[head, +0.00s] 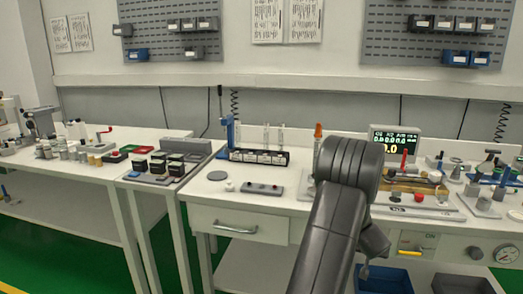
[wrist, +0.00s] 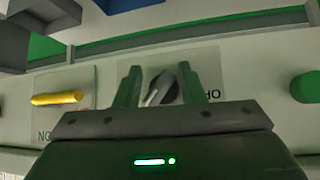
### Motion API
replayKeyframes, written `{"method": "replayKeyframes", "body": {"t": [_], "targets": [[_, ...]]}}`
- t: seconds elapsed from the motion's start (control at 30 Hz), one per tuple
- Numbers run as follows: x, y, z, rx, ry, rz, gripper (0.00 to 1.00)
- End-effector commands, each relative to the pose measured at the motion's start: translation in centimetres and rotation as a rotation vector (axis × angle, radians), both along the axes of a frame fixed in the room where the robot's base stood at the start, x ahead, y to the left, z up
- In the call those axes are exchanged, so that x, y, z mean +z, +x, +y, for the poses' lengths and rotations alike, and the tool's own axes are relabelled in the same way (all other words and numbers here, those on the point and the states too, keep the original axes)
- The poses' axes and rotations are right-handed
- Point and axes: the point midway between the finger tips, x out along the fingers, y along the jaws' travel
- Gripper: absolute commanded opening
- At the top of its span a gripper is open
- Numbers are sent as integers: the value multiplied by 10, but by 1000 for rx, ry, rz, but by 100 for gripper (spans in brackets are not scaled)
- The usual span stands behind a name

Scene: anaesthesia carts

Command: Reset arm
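In the wrist view my gripper (wrist: 159,70) has its two green-grey fingers apart. A dark grey knob with a pale pointer (wrist: 163,86) shows between them, in front of a light panel (wrist: 235,65). I cannot tell whether the fingers touch the knob, and its lower part is hidden by the gripper body. In the head view my dark arm reaches down over the front of the bench, and the gripper's fingers cannot be made out there.
A yellow handle (wrist: 57,98) is left of the knob, and a green knob (wrist: 306,87) is at the right edge. The bench (head: 245,192) holds a black rack (head: 258,157) and a lit display (head: 395,144). A blue bin (head: 384,279) stands below. A gauge (head: 507,254) is at right.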

Motion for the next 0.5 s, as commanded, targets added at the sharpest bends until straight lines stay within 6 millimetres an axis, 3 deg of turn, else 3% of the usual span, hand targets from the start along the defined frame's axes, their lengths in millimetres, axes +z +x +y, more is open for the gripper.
{"method": "replayKeyframes", "body": {"t": [0.5], "targets": [[3,0,1,1,-165,41,36]]}}
